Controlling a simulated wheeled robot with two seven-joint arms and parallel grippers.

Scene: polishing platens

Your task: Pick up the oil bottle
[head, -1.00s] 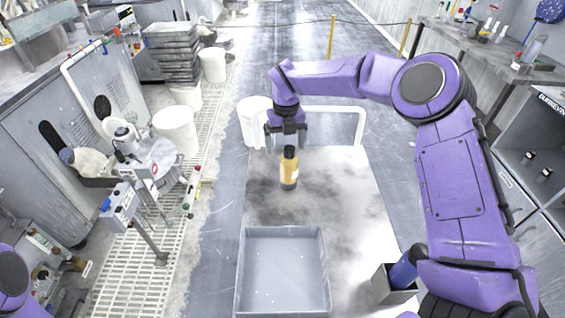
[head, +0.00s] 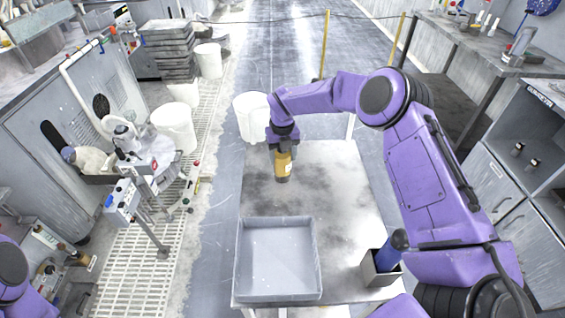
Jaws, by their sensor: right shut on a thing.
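The oil bottle (head: 283,167) is a small amber bottle with a dark lower end, in the far part of the table in the head view. My right gripper (head: 284,146) is shut on its upper part from above, hiding the top. The bottle looks upright; I cannot tell whether its base touches the table. My left gripper is not in view; only a bit of my left arm shows at the lower left.
A grey tray (head: 240,287) sits on the near part of the table (head: 345,190). A small metal holder (head: 375,278) with a blue item (head: 394,247) stands at the near right. White bins (head: 250,124) stand beyond the table. A machine (head: 125,205) stands left.

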